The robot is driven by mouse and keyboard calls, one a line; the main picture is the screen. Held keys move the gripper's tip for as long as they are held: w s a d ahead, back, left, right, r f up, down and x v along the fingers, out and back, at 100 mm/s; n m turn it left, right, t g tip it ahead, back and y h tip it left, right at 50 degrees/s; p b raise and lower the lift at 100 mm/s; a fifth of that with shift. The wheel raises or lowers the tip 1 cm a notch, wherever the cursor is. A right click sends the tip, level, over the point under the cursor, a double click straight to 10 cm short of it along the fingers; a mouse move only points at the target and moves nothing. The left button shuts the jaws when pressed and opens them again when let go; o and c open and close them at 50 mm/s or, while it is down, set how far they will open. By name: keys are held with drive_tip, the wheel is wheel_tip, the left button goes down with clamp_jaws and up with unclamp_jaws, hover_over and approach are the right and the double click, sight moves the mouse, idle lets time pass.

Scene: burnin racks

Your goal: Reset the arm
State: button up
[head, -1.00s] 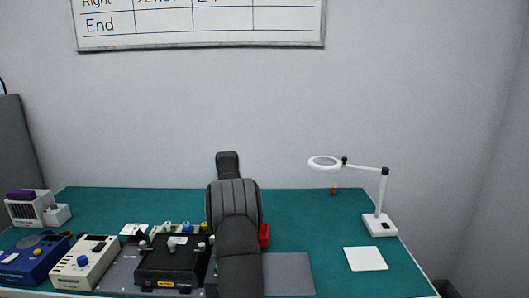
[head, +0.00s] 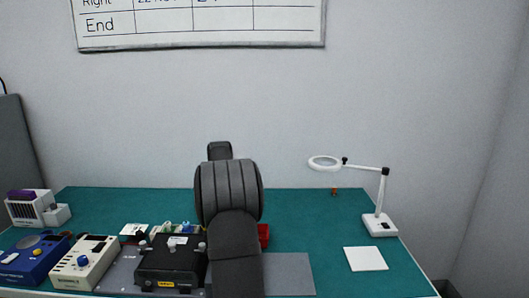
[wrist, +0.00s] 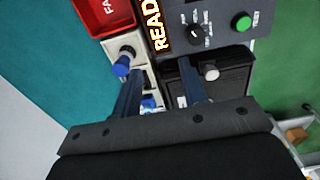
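My arm (head: 234,240) rises in the middle of the head view, in front of the bench, and hides part of it. My gripper cannot be made out in the head view. In the wrist view my gripper (wrist: 158,78) has its two dark fingers apart, with nothing held between them. Below the fingers are a pale unit with a blue knob (wrist: 122,66) and a black box (wrist: 228,78).
The teal bench (head: 310,215) holds a black fixture (head: 170,262), a cream box (head: 85,262), a blue box (head: 35,260) and a magnifier lamp (head: 380,224). A red bin (wrist: 105,15) and a panel with a green button (wrist: 242,22) show in the wrist view. The bench's back right is mostly clear.

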drive_tip(key=s+a, duration=0.4)
drive_tip(key=a, duration=0.1)
drive_tip(key=s+a+f, duration=0.1)
drive_tip(key=s+a, duration=0.3)
drive_tip(key=a, duration=0.2)
drive_tip(key=s+a, duration=0.4)
drive_tip(key=a, duration=0.1)
drive_tip(key=shift+s+a+f, duration=0.2)
drive_tip(key=shift+s+f, duration=0.05)
drive_tip(key=shift+f, duration=0.1)
